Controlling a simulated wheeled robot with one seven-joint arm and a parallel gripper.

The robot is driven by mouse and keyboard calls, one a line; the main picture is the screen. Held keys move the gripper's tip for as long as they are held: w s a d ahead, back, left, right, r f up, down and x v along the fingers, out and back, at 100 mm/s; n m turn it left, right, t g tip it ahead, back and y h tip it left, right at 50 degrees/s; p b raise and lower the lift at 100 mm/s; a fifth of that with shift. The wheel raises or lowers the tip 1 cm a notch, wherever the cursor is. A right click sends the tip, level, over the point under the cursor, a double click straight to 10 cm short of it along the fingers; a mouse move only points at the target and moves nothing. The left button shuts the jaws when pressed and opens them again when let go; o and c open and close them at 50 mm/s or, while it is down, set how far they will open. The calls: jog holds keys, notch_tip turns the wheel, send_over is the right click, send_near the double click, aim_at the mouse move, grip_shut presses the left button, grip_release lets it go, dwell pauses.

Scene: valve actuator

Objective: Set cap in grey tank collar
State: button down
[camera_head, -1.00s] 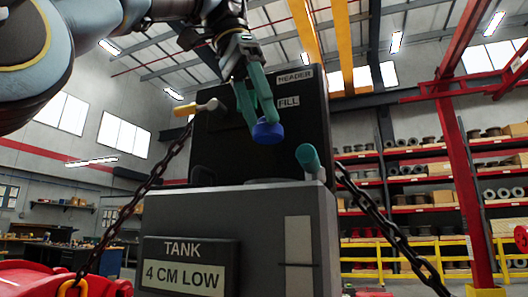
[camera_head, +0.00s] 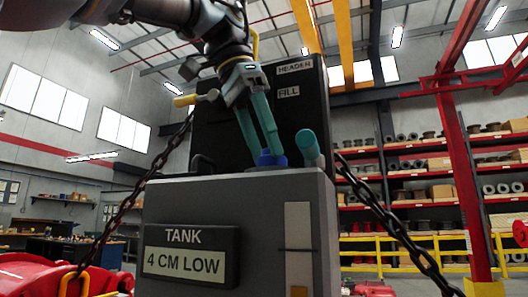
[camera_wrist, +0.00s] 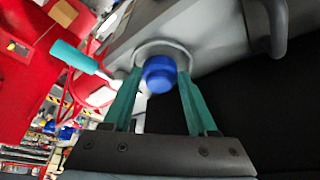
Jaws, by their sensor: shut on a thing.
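The blue cap (camera_head: 271,161) is between the teal fingertips of my gripper (camera_head: 262,148), low over the top of the grey tank (camera_head: 265,215). In the wrist view my gripper (camera_wrist: 160,80) is shut on the cap (camera_wrist: 160,75), its fingers on either side. The light grey collar (camera_wrist: 164,45) shows as a ring behind and around the cap, which overlaps its opening. In the head view the collar is hard to make out at the tank's top edge. I cannot tell how deep the cap sits in it.
A teal-handled lever (camera_head: 309,147) stands close to the right of the cap. A dark header panel (camera_head: 310,110) rises behind the tank, with a yellow-handled lever (camera_head: 195,98) at its left. Chains (camera_head: 395,235) slope down on both sides.

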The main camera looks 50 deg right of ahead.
jog(key=shift+d+f, duration=0.2)
jog(key=shift+f, duration=0.1)
jog(key=shift+w, duration=0.1)
jog(key=shift+f, duration=0.2)
jog(key=shift+c, duration=1)
grip_release()
jog(key=p+v, duration=0.1)
jog(key=v, duration=0.7)
